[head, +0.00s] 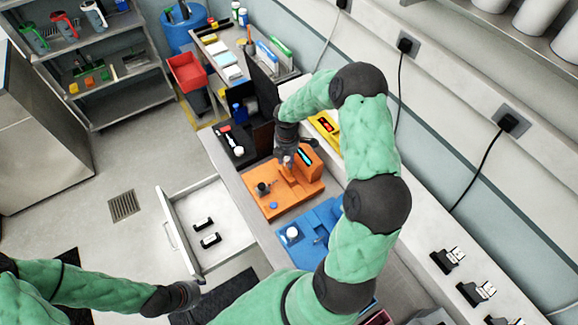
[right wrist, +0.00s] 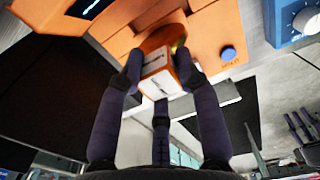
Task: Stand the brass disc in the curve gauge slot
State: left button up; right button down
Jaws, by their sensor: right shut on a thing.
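The orange module (head: 272,208) sits on the bench, with a lit display and a blue button on it. A white labelled block face (right wrist: 157,64) shows between the fingers. The fingers and block partly hide the disc, and I cannot make out the slot or whether the disc touches it. My left gripper (head: 187,294) is low at the left, away from the bench; its fingers are unclear.
A blue module (head: 318,225) stands beside the orange one, and a yellow device (head: 326,124) is behind. The floor between drawer and shelves is clear.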

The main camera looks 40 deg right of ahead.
aim_at(288, 173)
jog(key=shift+s+d+f, duration=0.15)
jog(key=shift+d+f, duration=0.1)
notch_tip(288, 173, down, 4)
jog(key=b, duration=0.2)
jog(key=shift+d+r+b, duration=0.1)
jog(key=shift+r+b, duration=0.15)
jog(key=shift+b, duration=0.1)
jog(key=shift+r, duration=0.15)
jog(key=c, duration=0.9)
grip_release()
jog(key=shift+f, duration=0.2)
jog(key=shift+o, duration=0.2)
jog(key=shift+r, duration=0.1)
